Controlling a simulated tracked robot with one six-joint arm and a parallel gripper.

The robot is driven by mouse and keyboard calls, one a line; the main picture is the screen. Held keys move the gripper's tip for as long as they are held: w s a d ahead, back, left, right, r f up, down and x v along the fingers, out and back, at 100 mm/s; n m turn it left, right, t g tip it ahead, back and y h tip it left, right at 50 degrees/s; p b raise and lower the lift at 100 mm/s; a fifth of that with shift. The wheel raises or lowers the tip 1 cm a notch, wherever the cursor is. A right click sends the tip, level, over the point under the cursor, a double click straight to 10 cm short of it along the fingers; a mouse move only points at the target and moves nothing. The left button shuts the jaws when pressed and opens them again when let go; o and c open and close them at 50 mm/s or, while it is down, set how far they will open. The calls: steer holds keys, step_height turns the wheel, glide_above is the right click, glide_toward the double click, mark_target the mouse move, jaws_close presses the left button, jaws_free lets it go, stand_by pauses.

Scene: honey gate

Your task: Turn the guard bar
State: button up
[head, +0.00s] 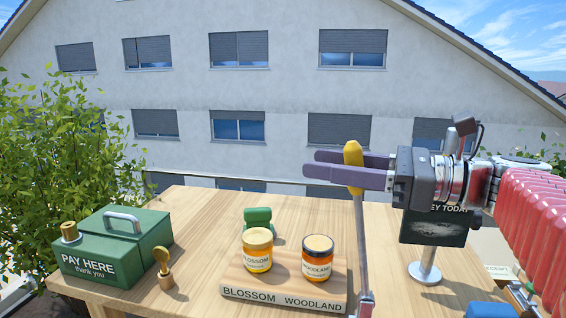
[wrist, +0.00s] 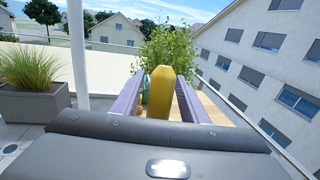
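The guard bar is a thin grey metal rod (head: 361,245) with a yellow grip (head: 353,154) on top. It stands nearly upright at the front of the wooden block, its lower end at a metal fitting. My gripper (head: 309,163) has purple fingers reaching left, one on each side of the yellow grip. In the wrist view the grip (wrist: 162,95) stands between the fingers, with gaps beside it, so the gripper looks open around it. Behind the bar, a BLOSSOM jar (head: 257,250) and a WOODLAND jar (head: 317,259) sit on the wooden block (head: 240,289).
On the table (head: 205,210) are a green PAY HERE box (head: 117,247), a honey dipper (head: 163,268) in a wooden stand and a green object (head: 258,221) behind the jars. A dark sign (head: 433,232) on a metal stand is below my gripper's wrist. A blue item (head: 489,310) shows at front right.

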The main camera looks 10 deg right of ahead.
jaws_close()
stand_by(0.3)
stand_by(0.3)
steer(key=shift+a, duration=0.1)
